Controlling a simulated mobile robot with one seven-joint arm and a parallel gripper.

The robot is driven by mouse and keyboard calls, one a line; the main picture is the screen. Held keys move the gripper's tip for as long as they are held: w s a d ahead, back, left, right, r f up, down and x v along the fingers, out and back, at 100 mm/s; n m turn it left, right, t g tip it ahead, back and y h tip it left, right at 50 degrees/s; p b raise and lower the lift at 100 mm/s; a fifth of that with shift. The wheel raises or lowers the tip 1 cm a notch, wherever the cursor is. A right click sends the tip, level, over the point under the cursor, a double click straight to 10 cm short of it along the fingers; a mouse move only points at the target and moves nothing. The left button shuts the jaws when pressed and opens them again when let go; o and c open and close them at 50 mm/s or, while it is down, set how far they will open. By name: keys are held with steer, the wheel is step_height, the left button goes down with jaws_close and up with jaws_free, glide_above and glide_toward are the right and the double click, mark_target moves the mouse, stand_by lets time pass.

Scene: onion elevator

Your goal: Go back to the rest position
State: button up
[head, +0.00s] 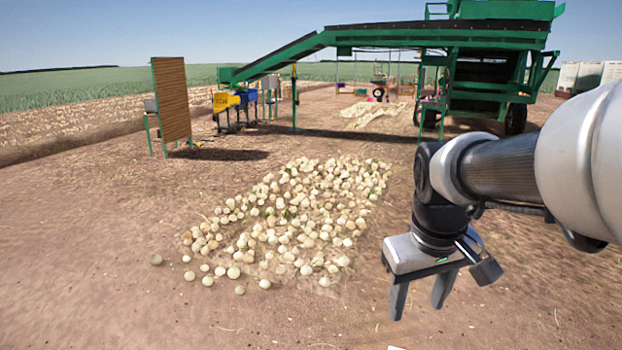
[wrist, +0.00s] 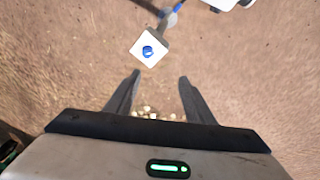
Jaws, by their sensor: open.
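My gripper (head: 419,308) is in the right part of the head view, pointing down over bare soil. Its two fingers are apart with nothing between them. In the wrist view my gripper (wrist: 158,82) also shows open and empty, with soil beyond the fingertips. A large pile of pale onions (head: 290,220) lies on the ground to the left of my gripper, apart from it. A few small pale pieces (wrist: 150,112) show on the ground between the fingers in the wrist view.
A green elevator conveyor (head: 400,38) spans the back. A brown slatted panel (head: 171,98), a yellow bin (head: 226,102) and a blue bin (head: 245,97) stand at the back left. White containers (head: 588,76) stand far right. Bare soil in front of the pile is mostly clear.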

steer(key=s+a+r+m+t, duration=0.1)
steer(key=s+a+m+t, duration=0.2)
steer(key=s, duration=0.8)
step_height(320, 180, up, 13)
steer(key=p, duration=1.2)
steer(key=shift+a+f+n+y, duration=0.2)
steer(key=shift+a+n+y, duration=0.1)
steer(key=shift+n+y, duration=0.1)
steer(key=shift+s, duration=0.1)
